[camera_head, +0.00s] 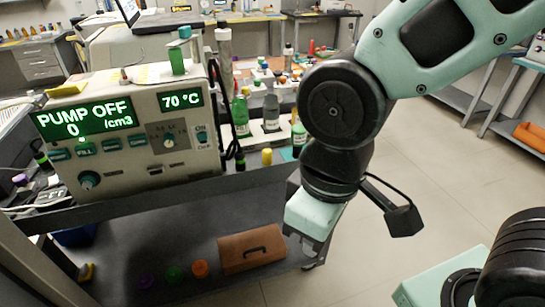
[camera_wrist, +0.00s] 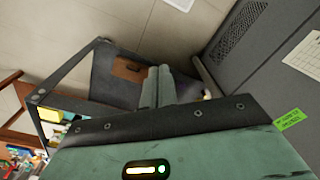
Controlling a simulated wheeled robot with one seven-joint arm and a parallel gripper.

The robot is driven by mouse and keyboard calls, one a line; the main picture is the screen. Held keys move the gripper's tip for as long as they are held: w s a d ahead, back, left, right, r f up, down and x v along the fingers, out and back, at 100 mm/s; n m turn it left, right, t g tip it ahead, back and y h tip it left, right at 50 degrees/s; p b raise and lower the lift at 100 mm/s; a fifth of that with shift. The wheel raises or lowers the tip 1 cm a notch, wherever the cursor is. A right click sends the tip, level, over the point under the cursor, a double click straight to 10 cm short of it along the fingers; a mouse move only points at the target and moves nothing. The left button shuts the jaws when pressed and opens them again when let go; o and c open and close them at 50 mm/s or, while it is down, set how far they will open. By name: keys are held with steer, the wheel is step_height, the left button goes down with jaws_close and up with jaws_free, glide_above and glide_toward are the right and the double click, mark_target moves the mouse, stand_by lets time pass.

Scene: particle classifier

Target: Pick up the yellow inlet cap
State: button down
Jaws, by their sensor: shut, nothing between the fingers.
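My gripper (camera_wrist: 158,72) shows in the wrist view with its two pale green fingers together, shut and empty. In the head view my gripper (camera_head: 312,222) hangs beside the right end of the cart, pointing down. A small yellow cap-like piece (camera_head: 267,156) stands at the cart's upper edge, up and left of my gripper and apart from it. Another yellow piece (camera_head: 68,88) lies on top of the white pump unit (camera_head: 130,130). I cannot tell which of these is the inlet cap. The wrist view shows no clear yellow cap near the fingers.
The lower shelf (camera_head: 190,240) holds a brown case (camera_head: 250,250) and orange (camera_head: 200,268), green (camera_head: 173,273) and purple (camera_head: 146,281) round pieces. Several bottles stand right of the pump unit, including a green one (camera_head: 240,115).

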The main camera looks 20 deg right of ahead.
stand_by(0.4)
steer(key=c, duration=1.6)
jaws_free()
steer(key=shift+w, duration=0.1)
steer(key=o, duration=0.6)
steer(key=shift+m+t+y, duration=0.4)
steer(key=shift+t+y, duration=0.3)
steer(key=shift+t, duration=0.1)
steer(key=w, duration=0.2)
steer(key=w+a+f+p, duration=0.1)
steer(key=w, duration=0.1)
steer(key=w+f, duration=0.1)
steer(key=w, duration=0.1)
steer(key=shift+w+a+f+p, duration=0.2)
steer(key=shift+a+p, duration=0.1)
steer(key=shift+p, duration=0.05)
steer(key=m+t+p, duration=0.5)
steer(key=t+p, duration=0.1)
steer(key=t, duration=0.5)
glide_toward(269, 152)
steer(key=p+x, duration=0.3)
steer(key=x, duration=0.3)
steer(key=shift+w+a+f, duration=0.1)
steer(key=shift+w, duration=0.25)
steer(key=shift+p+x, duration=1.1)
steer(key=shift+x, duration=1.25)
